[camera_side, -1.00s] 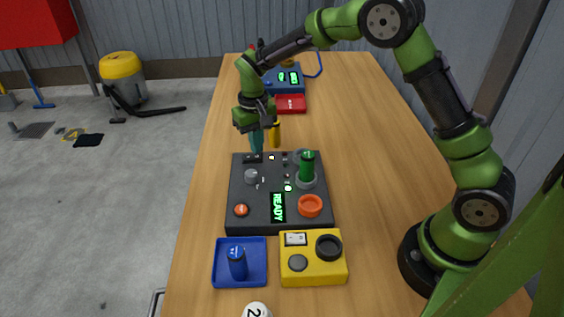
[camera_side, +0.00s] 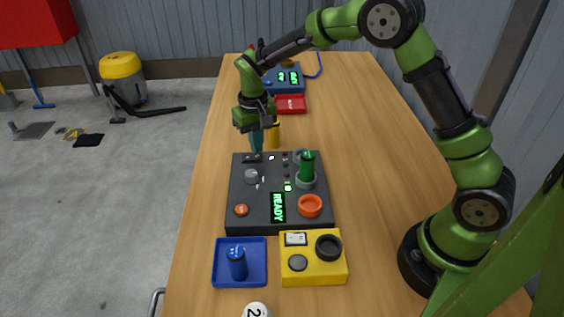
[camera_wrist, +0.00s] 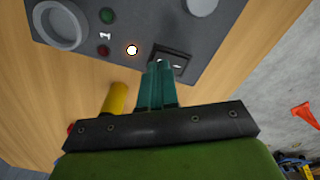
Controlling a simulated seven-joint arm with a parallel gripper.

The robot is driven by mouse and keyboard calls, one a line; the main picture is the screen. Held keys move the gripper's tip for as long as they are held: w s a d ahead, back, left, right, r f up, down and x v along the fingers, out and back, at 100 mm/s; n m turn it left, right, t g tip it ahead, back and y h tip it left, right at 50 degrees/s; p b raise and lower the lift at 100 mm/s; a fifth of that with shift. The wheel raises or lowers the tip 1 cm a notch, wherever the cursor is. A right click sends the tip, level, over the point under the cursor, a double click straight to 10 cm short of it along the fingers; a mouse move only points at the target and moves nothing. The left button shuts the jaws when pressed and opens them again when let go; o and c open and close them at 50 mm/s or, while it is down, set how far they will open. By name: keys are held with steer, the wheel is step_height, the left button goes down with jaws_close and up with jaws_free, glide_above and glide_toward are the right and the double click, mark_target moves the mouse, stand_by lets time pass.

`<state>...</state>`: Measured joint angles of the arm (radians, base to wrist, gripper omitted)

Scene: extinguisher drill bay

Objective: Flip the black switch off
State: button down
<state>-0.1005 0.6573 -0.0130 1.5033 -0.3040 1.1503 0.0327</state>
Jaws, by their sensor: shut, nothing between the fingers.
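The black switch (camera_wrist: 180,60) is a rocker on the top of the dark grey control panel (camera_side: 240,208), close to the panel's far edge; it also shows in the side view (camera_side: 247,157). My gripper (camera_wrist: 161,66) has teal fingers held together with nothing between them. In the wrist view the fingertips overlap the near side of the switch; I cannot tell whether they touch it. In the side view the gripper (camera_side: 256,151) points down at the far left edge of the panel.
A yellow cylinder (camera_side: 275,136) stands just right of my fingers. The panel carries a green cylinder (camera_side: 307,165), an orange ring (camera_side: 310,206) and a READY display (camera_side: 278,207). A blue tray (camera_side: 220,275) and a yellow box (camera_side: 313,273) lie in front. Bare tabletop is at right.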

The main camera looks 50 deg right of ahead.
steer(key=shift+f, duration=1)
stand_by(0.8)
steer(key=shift+r, duration=3.6)
steer(key=shift+w+f, duration=0.1)
steer(key=s+r+t+y, duration=0.1)
steer(key=s+r+t, duration=0.2)
steer(key=s, duration=0.9)
steer(key=s+d+r+m+t+y, duration=0.1)
steer(key=s+r+t, duration=0.3)
steer(key=s+r, duration=0.6)
steer(key=s, duration=0.3)
